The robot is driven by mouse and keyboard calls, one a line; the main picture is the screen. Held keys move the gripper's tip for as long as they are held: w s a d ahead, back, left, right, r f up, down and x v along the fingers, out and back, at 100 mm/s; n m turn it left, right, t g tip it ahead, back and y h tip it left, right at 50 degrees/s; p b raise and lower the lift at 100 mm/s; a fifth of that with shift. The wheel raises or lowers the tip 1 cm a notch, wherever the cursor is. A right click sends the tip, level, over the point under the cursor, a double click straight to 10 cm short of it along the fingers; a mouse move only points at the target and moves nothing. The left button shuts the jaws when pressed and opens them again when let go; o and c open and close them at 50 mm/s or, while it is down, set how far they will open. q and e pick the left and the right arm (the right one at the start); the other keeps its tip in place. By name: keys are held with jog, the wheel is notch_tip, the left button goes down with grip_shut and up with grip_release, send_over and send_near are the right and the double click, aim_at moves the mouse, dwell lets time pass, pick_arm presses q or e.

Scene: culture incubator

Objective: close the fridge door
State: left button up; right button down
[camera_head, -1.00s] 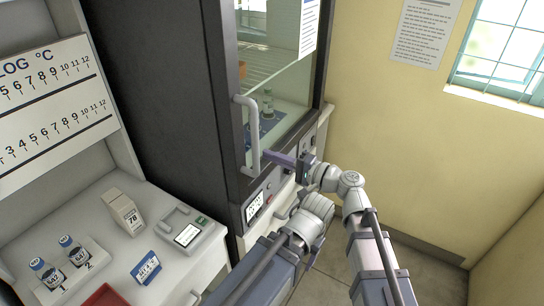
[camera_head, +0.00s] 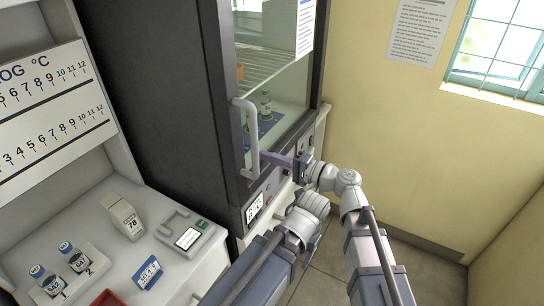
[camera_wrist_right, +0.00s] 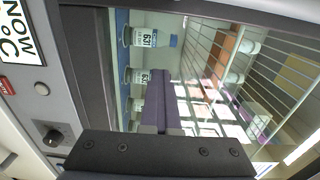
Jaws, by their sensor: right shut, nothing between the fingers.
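The fridge door (camera_head: 223,100) is a glass pane in a dark frame with a pale vertical handle (camera_head: 252,135). It stands in line with the dark cabinet, and I cannot tell whether a narrow gap is left. My right gripper (camera_head: 271,156) is shut and empty, its purple fingers at the lower part of the door, just right of the handle's lower end. I cannot tell whether they touch it. In the right wrist view, the shut fingers (camera_wrist_right: 159,105) point at the glass, with labelled bottles (camera_wrist_right: 150,40) behind it.
A white bench at left holds two vials (camera_head: 60,267) in a rack, a small box (camera_head: 123,216), a grey device (camera_head: 186,234) and a blue label stand (camera_head: 148,272). A display panel (camera_head: 254,208) is under the door. A yellow wall (camera_head: 400,150) bounds the right, with floor free before it.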

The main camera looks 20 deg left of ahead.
aim_at(259, 123)
jog(key=r+p, duration=0.2)
jog(key=r, duration=0.1)
jog(key=r+p, duration=0.6)
jog(key=shift+w+a, duration=0.2)
jog(key=shift+w, duration=0.2)
jog(key=shift+s+d+r+p, duration=0.1)
jog(key=shift+s+r+p, duration=0.1)
jog(key=shift+r+p, duration=0.35)
pick_arm(q)
notch_tip(259, 123, up, 10)
jog(key=shift+f, duration=0.25)
jog(key=shift+d, duration=0.1)
pick_arm(e)
jog(key=shift+s+d+f, duration=0.1)
jog(key=shift+f, duration=0.05)
